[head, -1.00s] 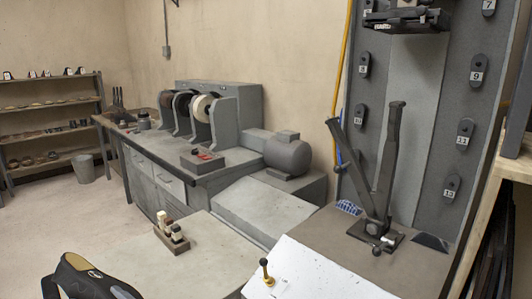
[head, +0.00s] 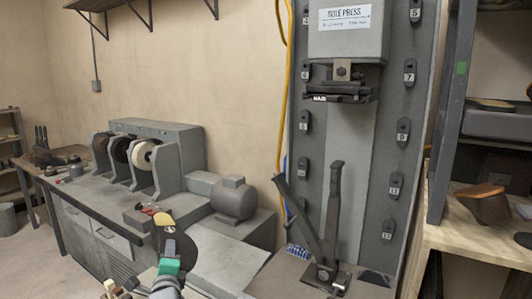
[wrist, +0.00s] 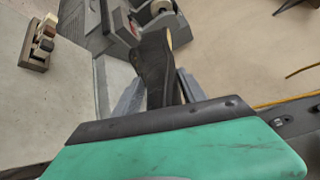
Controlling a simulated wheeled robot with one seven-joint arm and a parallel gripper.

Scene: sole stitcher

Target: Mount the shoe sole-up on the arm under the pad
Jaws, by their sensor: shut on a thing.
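The dark shoe (wrist: 155,62) is held between the two grey fingers of my gripper (wrist: 158,92) in the wrist view. In the head view the shoe (head: 174,243) shows above my green gripper body, with a tan part at its upper end; which way the sole faces is hard to tell. The press stands to the right. Its dark pad (head: 338,98) hangs under the head marked SOLE PRESS. Below it an upright dark arm (head: 333,212) rises from a base plate, beside a slanted bar. The shoe is left of the arm and apart from it.
A bench with grinding wheels (head: 140,152) and a grey motor (head: 233,200) stands behind the shoe. A wooden shelf (head: 480,245) with a brown shoe form (head: 484,203) is at the right. A small block with pegs (wrist: 40,42) lies at left in the wrist view.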

